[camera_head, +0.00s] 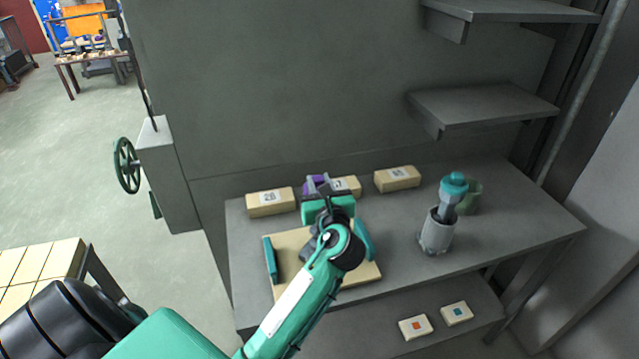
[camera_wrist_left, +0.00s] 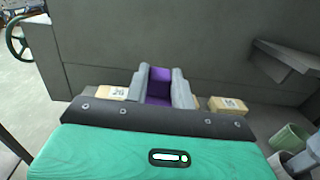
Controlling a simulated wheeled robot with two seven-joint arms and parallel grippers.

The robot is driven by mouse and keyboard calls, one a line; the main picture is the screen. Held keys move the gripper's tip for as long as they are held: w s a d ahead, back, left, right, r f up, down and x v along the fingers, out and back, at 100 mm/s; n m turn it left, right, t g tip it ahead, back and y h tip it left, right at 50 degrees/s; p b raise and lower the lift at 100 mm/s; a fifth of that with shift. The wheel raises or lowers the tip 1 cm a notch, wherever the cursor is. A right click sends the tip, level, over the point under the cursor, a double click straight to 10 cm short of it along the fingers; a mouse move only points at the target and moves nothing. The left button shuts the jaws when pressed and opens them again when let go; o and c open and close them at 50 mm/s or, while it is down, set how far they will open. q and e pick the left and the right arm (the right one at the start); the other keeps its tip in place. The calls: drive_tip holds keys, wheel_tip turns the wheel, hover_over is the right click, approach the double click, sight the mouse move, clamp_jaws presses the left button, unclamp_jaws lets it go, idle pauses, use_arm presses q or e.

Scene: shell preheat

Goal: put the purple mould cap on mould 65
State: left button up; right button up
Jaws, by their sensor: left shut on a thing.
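My left gripper (camera_head: 318,187) is shut on the purple mould cap (camera_head: 314,184), at the back of the grey bench. In the left wrist view the purple cap (camera_wrist_left: 158,85) sits between the two grey fingers. Three tan block moulds stand along the back wall: a left mould (camera_head: 270,202), a middle mould (camera_head: 349,185) and a right mould (camera_head: 397,179). The middle mould is partly hidden behind the gripper. The number labels are too small to read surely, so I cannot tell which is 65. Whether the cap touches a mould is hidden. My right gripper is not in view.
A tan board (camera_head: 286,287) with teal side pieces lies under my left arm. A grey canister (camera_head: 437,236) holding a teal-topped item and a green cup (camera_head: 470,198) stand at right. Two shelves (camera_head: 484,106) jut out above. Two marked tiles (camera_head: 415,327) lie on the lower shelf.

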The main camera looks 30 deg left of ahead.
use_arm(q)
drive_tip(key=shift+f, duration=0.55)
drive_tip(key=o, duration=0.7)
drive_tip(key=shift+s+d, duration=0.1)
drive_tip(key=p+v, duration=0.2)
drive_tip(key=v, duration=0.9)
drive_tip(key=shift+p, duration=0.3)
